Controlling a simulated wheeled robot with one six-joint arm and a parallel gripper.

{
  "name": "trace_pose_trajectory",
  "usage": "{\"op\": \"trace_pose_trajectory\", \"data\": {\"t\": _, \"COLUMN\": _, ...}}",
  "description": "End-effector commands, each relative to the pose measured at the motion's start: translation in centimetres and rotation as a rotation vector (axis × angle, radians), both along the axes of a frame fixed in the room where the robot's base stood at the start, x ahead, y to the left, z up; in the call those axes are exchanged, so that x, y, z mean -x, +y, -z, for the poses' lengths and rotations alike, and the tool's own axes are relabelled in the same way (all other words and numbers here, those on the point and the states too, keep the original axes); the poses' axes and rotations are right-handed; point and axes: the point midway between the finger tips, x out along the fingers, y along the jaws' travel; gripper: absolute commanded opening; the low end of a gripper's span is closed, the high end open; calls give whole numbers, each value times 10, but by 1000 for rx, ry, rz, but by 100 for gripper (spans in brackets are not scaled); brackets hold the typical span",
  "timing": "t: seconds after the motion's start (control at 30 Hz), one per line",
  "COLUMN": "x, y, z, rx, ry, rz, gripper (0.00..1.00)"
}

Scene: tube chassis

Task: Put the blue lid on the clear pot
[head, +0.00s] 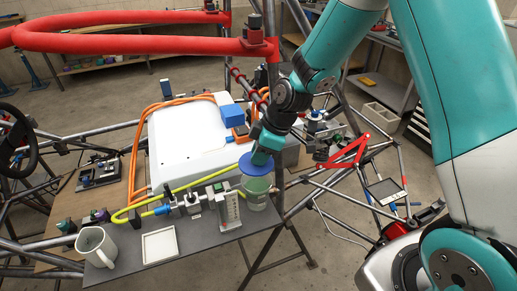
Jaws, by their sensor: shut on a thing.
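My gripper (262,158) is shut on the blue lid (251,167), a round disc held level in the head view. The clear pot (257,196) is a greenish see-through jar near the right end of the grey table. The lid is right over the pot's mouth and hides part of its rim. I cannot tell whether the lid touches the rim. The fingertips are largely hidden by the gripper body.
A white mug (96,246) and a square white tray (160,246) stand at the table's left. A small upright meter (229,209) is close left of the pot. A white box (188,145) with orange cables is behind. Red frame tubes (345,153) are at right.

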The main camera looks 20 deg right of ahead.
Motion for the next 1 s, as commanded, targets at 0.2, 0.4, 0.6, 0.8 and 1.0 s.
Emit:
{"op": "trace_pose_trajectory", "data": {"t": 0.2, "x": 0, "y": 0, "z": 24, "rx": 1, "ry": 1, "rz": 0, "gripper": 0}}
{"op": "trace_pose_trajectory", "data": {"t": 0.4, "x": 0, "y": -1, "z": 45, "rx": 1, "ry": 1, "rz": 1, "gripper": 0}}
{"op": "trace_pose_trajectory", "data": {"t": 0.6, "x": 0, "y": -2, "z": 53, "rx": 0, "ry": 0, "rz": 2, "gripper": 0}}
{"op": "trace_pose_trajectory", "data": {"t": 0.8, "x": 0, "y": -2, "z": 52, "rx": 0, "ry": 0, "rz": 3, "gripper": 0}}
{"op": "trace_pose_trajectory", "data": {"t": 1.0, "x": 0, "y": -2, "z": 52, "rx": 0, "ry": 0, "rz": 3, "gripper": 0}}
